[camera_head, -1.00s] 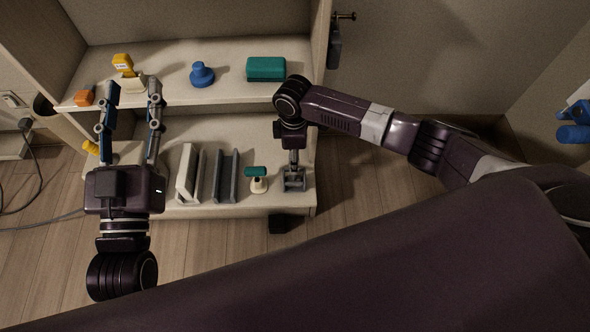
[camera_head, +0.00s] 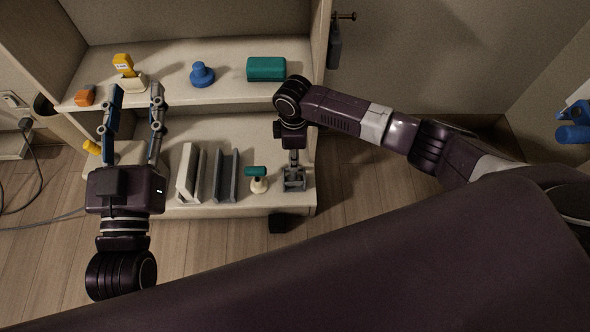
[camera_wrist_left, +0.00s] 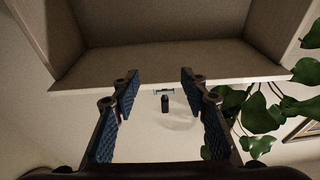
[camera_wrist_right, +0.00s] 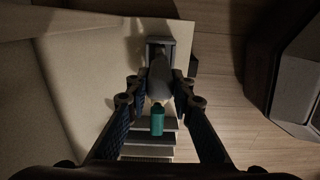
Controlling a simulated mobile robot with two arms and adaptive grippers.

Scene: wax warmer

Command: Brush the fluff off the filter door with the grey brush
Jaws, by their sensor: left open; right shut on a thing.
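My right gripper (camera_head: 293,160) points down at the right end of the lower shelf. In the right wrist view its fingers are shut on a grey rounded thing (camera_wrist_right: 160,78), apparently the grey brush. A square grey holder (camera_wrist_right: 153,45) shows just beyond it; I cannot tell whether the brush touches it. A white upright panel (camera_head: 187,172) and a grey one (camera_head: 226,176) stand on the lower shelf; I cannot tell which is the filter door. No fluff can be made out. My left gripper (camera_head: 134,92) is open and empty, in front of the upper shelf's left part.
A teal-topped tool (camera_head: 256,172) stands just left of my right gripper. The upper shelf holds an orange block (camera_head: 85,97), a yellow device (camera_head: 123,64), a blue knob-shaped thing (camera_head: 202,75) and a teal case (camera_head: 266,69). Leaves (camera_wrist_left: 258,115) show in the left wrist view.

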